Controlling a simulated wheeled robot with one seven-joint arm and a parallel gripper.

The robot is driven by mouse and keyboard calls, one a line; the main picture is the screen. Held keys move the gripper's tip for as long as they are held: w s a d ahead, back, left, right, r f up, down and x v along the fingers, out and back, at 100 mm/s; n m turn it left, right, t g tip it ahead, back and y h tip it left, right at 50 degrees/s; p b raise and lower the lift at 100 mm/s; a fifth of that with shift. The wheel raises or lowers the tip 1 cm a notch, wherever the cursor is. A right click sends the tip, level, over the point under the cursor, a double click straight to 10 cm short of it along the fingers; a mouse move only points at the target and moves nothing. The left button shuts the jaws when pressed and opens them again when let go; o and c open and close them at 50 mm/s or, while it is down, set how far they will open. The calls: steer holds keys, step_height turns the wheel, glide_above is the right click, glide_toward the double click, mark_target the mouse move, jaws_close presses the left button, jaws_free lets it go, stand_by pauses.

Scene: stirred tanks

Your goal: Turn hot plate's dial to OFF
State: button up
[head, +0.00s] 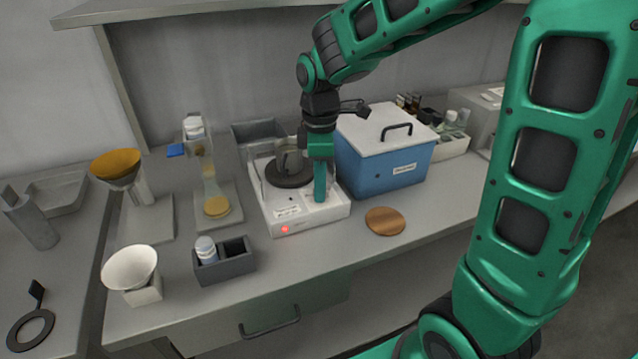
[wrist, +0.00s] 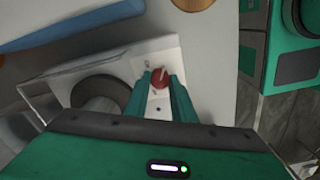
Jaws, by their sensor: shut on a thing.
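The white hot plate (head: 312,222) stands on the grey bench, with a round dark heating plate (head: 290,178) on top and a red light (head: 285,229) lit on its front. In the wrist view its white top (wrist: 168,50) carries the red dial (wrist: 159,78), which has a pale pointer line. My gripper (head: 319,198) points down at the hot plate's right part and hides the dial in the head view. In the wrist view my gripper's green fingers (wrist: 160,82) close on either side of the dial. I cannot read the dial's markings.
A blue box with a white lid (head: 388,150) stands close on the right. A round wooden disc (head: 385,221) lies in front of it. A dark grey holder (head: 224,262) with a bottle stands front left. Clear shielding stands beside the heating plate. Bare bench lies at the front.

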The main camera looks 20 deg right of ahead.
steer(key=shift+w+d+r, duration=0.1)
steer(key=shift+w+d, duration=0.05)
steer(key=o, duration=1.1)
steer(key=shift+c, duration=0.2)
step_height(320, 180, up, 11)
steer(key=shift+f, duration=0.2)
